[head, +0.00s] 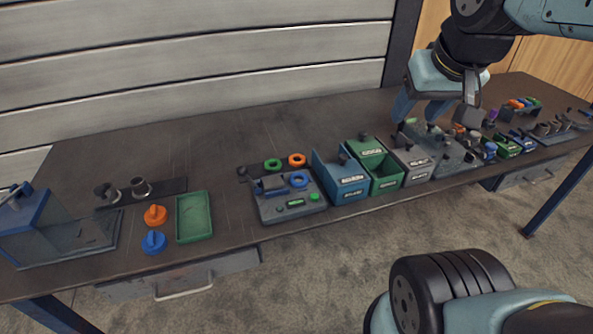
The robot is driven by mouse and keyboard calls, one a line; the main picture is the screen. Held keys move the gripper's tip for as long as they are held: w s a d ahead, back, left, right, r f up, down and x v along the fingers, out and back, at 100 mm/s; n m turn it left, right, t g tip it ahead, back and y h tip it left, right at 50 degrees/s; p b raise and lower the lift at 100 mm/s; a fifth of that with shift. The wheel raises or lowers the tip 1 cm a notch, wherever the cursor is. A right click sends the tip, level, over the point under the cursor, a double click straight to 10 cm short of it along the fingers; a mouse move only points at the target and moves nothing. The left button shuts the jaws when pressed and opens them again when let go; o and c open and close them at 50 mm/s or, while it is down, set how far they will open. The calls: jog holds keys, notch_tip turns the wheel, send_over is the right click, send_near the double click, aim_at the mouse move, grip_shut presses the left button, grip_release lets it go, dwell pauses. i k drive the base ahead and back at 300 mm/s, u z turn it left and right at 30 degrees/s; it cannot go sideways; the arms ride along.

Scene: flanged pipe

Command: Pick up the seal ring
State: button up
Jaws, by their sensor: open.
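Three rings are at the grey fixture panel (289,207) near the middle of the table: a green ring (272,164) and an orange ring (297,160) at its back edge, and a blue ring (298,181) on it. I cannot tell which one is the seal ring. My gripper (437,112) is open and points down above the right part of the table, well to the right of the rings. Nothing shows between its fingers. It hides part of the table behind it.
Blue (341,178), green (378,168) and grey bins (414,160) stand between the panel and my gripper. A crowded grey board (447,155) lies below it. Left are a green tray (193,217), orange (155,214) and blue knobbed parts (153,241), and pipe stubs (141,188). The back middle is clear.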

aim_at(294, 176)
jog(key=z, duration=1.45)
jog(key=i, duration=0.1)
jog(key=u, duration=3)
jog(key=k, duration=1.4)
jog(key=z, duration=0.5)
jog(key=i, duration=1)
